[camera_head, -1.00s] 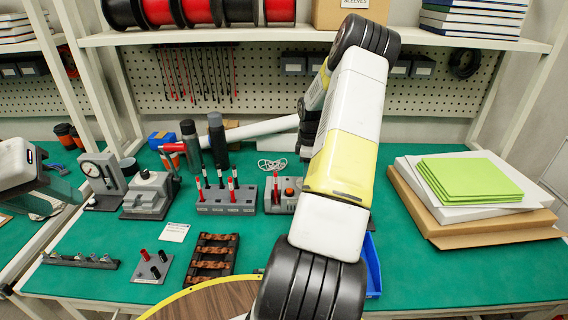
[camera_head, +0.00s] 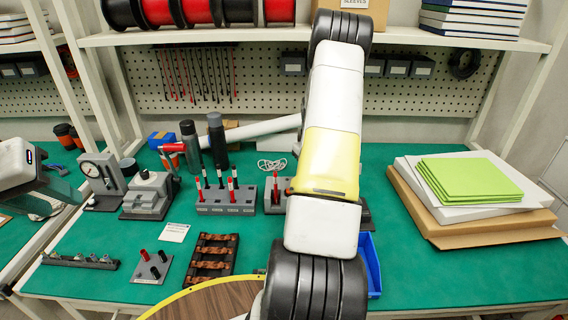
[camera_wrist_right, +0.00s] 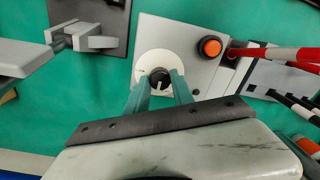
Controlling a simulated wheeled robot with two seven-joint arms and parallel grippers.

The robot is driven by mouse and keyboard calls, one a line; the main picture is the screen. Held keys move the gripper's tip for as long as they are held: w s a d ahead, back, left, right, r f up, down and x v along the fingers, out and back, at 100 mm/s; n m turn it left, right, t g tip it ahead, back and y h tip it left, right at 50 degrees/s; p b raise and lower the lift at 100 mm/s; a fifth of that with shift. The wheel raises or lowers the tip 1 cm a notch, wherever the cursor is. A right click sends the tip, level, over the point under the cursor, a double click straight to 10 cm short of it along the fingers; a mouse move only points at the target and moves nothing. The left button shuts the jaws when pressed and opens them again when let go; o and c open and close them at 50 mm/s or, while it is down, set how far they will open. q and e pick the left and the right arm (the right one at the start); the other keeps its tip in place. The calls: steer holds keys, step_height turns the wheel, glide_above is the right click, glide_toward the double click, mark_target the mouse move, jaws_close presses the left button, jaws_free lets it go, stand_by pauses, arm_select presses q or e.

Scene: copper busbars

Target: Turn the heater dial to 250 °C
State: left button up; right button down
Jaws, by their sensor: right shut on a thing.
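The heater box (camera_wrist_right: 205,55) is grey, with an orange button (camera_wrist_right: 209,46) and a round white dial plate (camera_wrist_right: 151,67). The black dial knob (camera_wrist_right: 159,74) has a pale mark; no number on the plate is readable. My right gripper (camera_wrist_right: 161,81) has its teal fingers on either side of the knob and is shut on it. In the head view the heater box (camera_head: 273,196) is mostly hidden behind my right arm, and my right gripper is hidden. My left gripper (camera_head: 48,188) is at the left edge; its jaw opening is unclear.
Red and white sleeved rods (camera_wrist_right: 285,54) stick out beside the heater box. A grey holder with rods (camera_head: 226,208) stands to its left. A blue bin (camera_head: 372,264) is partly behind my arm. Green sheets (camera_head: 468,182) lie at the right; green mat between is clear.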

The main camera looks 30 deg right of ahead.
steer(key=m, duration=0.5)
steer(key=shift+w+r, duration=0.1)
steer(key=shift+m, duration=0.3)
stand_by(0.4)
steer(key=c, duration=1.1)
jaws_free()
step_height(320, 180, up, 8)
steer(key=shift+d+f, duration=0.15)
